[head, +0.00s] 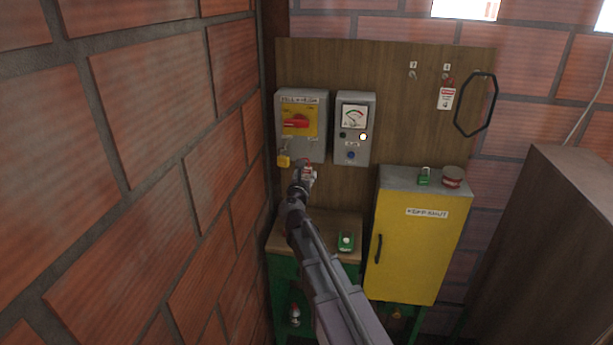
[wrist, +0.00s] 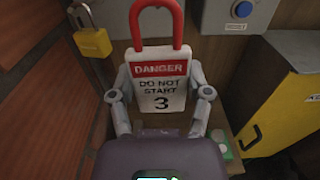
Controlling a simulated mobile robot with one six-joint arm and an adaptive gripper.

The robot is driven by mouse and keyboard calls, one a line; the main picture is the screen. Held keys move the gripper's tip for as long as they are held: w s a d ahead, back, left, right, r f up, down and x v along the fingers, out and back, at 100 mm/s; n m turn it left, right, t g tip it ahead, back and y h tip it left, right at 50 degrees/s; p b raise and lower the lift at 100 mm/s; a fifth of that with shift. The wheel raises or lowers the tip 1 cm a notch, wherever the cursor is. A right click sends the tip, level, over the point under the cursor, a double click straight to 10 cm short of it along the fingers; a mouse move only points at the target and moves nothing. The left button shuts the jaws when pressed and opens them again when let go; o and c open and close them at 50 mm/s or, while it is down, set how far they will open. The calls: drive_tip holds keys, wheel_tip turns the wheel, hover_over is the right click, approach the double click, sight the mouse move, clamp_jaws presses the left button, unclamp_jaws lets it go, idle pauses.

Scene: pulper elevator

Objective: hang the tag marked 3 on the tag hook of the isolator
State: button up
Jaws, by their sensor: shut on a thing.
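My gripper (wrist: 160,100) is shut on a red and white tag (wrist: 158,72) reading "DANGER DO NOT START 3", with a red loop at its top. In the head view my gripper (head: 305,175) is below the grey isolator box (head: 314,145), which has a red rotary handle (head: 297,122) on a yellow plate. A yellow padlock (head: 284,160) hangs at the isolator's lower left. It also shows in the wrist view (wrist: 93,42), left of the tag and apart from it. I cannot make out the tag hook clearly.
A grey meter box (head: 355,150) with a blue button stands right of the isolator. Another tag (head: 446,98) hangs on the wooden board (head: 400,120). A yellow cabinet (head: 415,250) is to the right. The brick wall (head: 160,120) is close on the left.

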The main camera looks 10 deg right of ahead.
drive_tip(key=shift+w, duration=0.3)
drive_tip(key=f+b+x, duration=0.1)
drive_tip(key=x, duration=0.7)
drive_tip(key=shift+w+f+b, duration=0.3)
drive_tip(key=shift+f, duration=0.05)
idle(1.2)
drive_tip(key=shift+d, duration=0.15)
idle(0.6)
drive_tip(key=o, duration=1)
drive_tip(key=shift+s, duration=0.1)
drive_tip(key=v, duration=1.1)
drive_tip(key=shift+s, duration=0.35)
